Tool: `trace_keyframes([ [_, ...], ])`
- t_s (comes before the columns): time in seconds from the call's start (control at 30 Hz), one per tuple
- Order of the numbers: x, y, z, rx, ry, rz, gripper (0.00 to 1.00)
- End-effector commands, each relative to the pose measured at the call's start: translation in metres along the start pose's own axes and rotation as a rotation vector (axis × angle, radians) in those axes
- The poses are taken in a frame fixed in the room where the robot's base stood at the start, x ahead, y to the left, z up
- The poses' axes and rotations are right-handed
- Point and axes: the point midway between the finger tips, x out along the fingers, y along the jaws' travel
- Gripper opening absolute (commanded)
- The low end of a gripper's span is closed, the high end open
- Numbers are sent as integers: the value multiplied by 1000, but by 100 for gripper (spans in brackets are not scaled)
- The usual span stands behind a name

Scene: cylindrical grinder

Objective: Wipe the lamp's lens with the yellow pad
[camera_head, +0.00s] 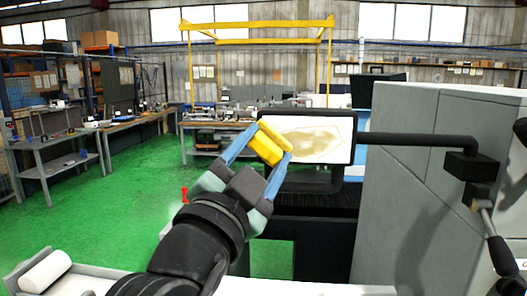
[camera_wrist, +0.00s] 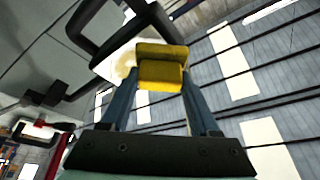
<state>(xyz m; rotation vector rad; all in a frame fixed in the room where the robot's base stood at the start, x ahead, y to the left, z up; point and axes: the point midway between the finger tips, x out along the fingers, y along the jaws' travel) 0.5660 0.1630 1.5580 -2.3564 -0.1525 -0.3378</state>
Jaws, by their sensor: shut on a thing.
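My gripper (camera_head: 266,148) is shut on the yellow pad (camera_head: 262,149), which also shows between the fingers in the wrist view (camera_wrist: 161,74). The lamp has a black rectangular frame (camera_head: 322,187) and a pale lens (camera_head: 325,140) with a yellow-brown smear across its middle. The pad overlaps the left part of the lens in the head view and hides some of it. In the wrist view the lens (camera_wrist: 112,66) shows behind and left of the pad, with part of its smear visible. I cannot tell whether the pad touches the lens.
A black lamp arm (camera_head: 415,141) runs right from the lamp to a bracket (camera_head: 470,166) beside the tall grey machine housing (camera_head: 410,190). A yellow gantry frame (camera_head: 258,25) stands behind. Workbenches (camera_head: 60,164) are at the left. Green floor (camera_head: 125,215) between is mostly open.

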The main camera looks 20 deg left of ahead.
Motion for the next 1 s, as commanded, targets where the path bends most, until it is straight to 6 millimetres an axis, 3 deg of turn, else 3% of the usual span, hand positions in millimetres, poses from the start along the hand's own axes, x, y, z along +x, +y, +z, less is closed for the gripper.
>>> trace_keyframes([
  [1.0, 18, 0, 7, 1, 1, -1, 18],
])
